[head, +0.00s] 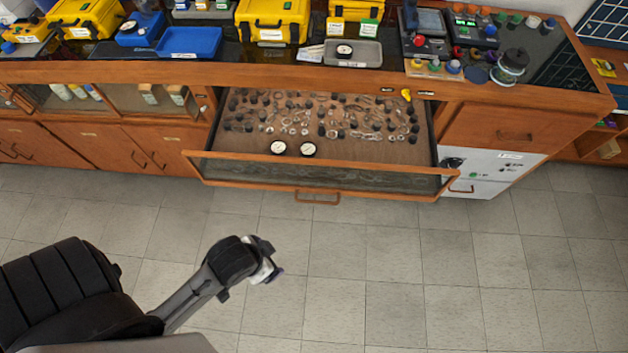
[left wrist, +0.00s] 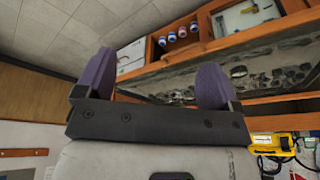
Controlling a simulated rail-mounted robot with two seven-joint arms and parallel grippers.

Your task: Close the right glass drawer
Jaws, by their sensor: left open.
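The glass drawer (head: 320,178) is pulled well out from the bench, with a wood-framed glass front and a handle (head: 317,199) below it. Rows of small dark and metal fittings and two round white gauges (head: 293,149) lie inside. My left gripper (head: 270,262) is in front of the drawer and below it in the head view, over the floor, apart from it. In the left wrist view its two purple fingers (left wrist: 153,85) are spread with nothing between them, and the drawer's glass (left wrist: 270,75) shows beyond them. My right gripper is in neither view.
A closed glass compartment (head: 150,98) is left of the drawer. The tiled floor (head: 400,270) in front is clear.

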